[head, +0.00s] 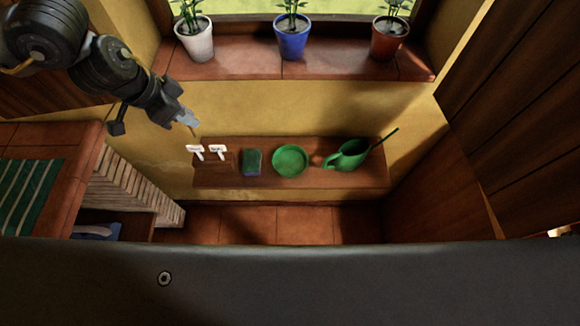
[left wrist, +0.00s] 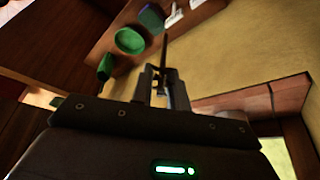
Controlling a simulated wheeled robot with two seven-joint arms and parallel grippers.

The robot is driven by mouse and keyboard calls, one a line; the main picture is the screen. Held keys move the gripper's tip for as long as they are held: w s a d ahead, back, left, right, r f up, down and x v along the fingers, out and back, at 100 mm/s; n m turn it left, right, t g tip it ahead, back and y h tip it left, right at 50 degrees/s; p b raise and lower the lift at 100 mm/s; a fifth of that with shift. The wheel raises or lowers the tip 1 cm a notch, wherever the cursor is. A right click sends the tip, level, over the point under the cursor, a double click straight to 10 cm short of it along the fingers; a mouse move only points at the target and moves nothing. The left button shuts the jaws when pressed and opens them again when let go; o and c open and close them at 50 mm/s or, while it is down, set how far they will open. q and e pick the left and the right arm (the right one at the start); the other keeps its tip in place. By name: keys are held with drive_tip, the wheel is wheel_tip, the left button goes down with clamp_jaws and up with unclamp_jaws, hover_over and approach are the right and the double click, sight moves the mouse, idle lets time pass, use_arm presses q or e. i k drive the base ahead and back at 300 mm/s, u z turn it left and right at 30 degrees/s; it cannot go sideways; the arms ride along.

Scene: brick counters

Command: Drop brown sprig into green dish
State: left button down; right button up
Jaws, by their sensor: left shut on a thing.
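My left gripper (head: 188,120) is in the upper left of the head view, raised in front of the yellow wall, left of and apart from the green dish. It is shut on the brown sprig (left wrist: 165,46), a thin dark stick that points up from the fingers in the left wrist view. Only a small tip of it shows in the head view. The round green dish (head: 290,160) sits on a low wooden shelf; it also shows in the left wrist view (left wrist: 130,41). The dish looks empty. My right gripper is out of view.
On the shelf (head: 330,181), white labels (head: 217,149) and a dark green and purple block (head: 251,162) stand left of the dish. A green watering can (head: 347,156) stands right of it. A white (head: 196,42), blue (head: 291,40) and red pot (head: 389,39) line the windowsill above.

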sight(285, 164)
drive_tip(key=u, duration=1.45)
drive_tip(key=k, duration=1.05)
drive_tip(key=z, duration=2.1)
